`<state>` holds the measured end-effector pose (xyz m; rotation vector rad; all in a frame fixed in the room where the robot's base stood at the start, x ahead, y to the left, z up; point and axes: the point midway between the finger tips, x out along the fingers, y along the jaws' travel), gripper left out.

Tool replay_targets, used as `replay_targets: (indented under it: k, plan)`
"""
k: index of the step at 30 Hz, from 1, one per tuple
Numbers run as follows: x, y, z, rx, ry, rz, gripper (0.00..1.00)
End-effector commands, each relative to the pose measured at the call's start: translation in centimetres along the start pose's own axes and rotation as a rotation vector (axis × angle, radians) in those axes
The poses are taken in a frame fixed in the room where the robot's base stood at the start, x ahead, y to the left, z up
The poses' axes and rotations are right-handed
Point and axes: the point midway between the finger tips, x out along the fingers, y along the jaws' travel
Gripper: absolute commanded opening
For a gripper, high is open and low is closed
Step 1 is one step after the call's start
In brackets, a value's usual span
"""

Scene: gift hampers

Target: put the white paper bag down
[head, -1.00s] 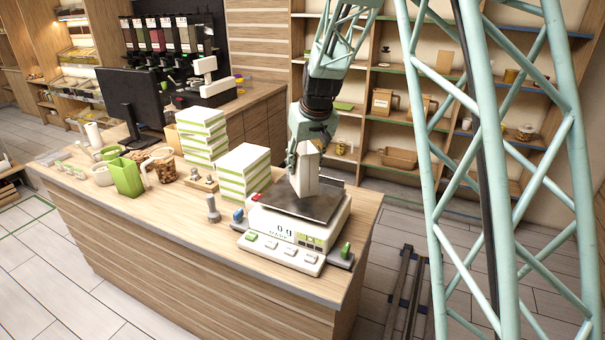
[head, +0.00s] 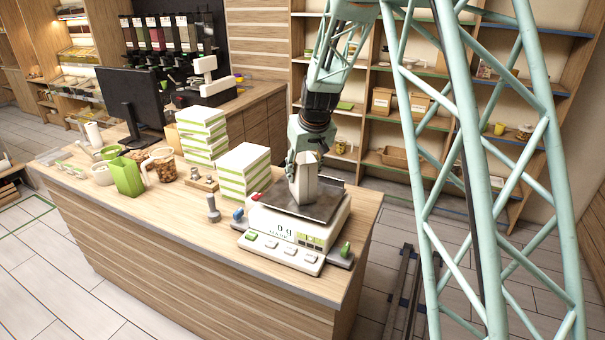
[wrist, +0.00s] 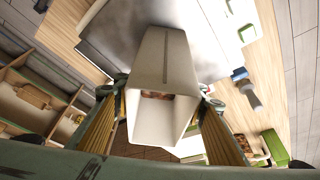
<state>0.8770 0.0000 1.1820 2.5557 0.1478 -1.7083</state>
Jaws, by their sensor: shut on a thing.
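The white paper bag (head: 305,186) is upright over the dark plate (head: 325,210) of the white scale (head: 285,228). Its base looks to touch the plate, though a small gap is hard to rule out. The scale display shows digits that look like 041. My gripper (head: 303,160) is shut on the bag's upper part from above. In the wrist view the open-topped bag (wrist: 160,52) sits between my two fingers (wrist: 164,100), with something brownish inside. The fingers hide part of the bag in the head view.
Stacked white-and-green boxes (head: 243,172) stand left of the scale. A grey-handled stamp-like tool (head: 213,210) and a small blue object (head: 238,215) are close by. A button panel (head: 280,252) lies in front.

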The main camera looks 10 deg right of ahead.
Motion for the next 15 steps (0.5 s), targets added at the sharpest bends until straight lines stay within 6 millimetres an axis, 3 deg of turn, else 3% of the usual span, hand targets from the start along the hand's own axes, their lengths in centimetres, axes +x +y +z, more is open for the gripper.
replay_targets:
  k: [2,3,7,15]
  plan:
    - [0.22,0.0,0.07,0.0,0.001,0.0,0.24]
    - [0.22,0.0,0.1,0.0,0.0,0.0,0.4]
    - [0.16,0.0,0.07,0.0,0.0,0.0,0.52]
    - [0.15,0.0,0.06,0.0,0.0,0.0,0.52]
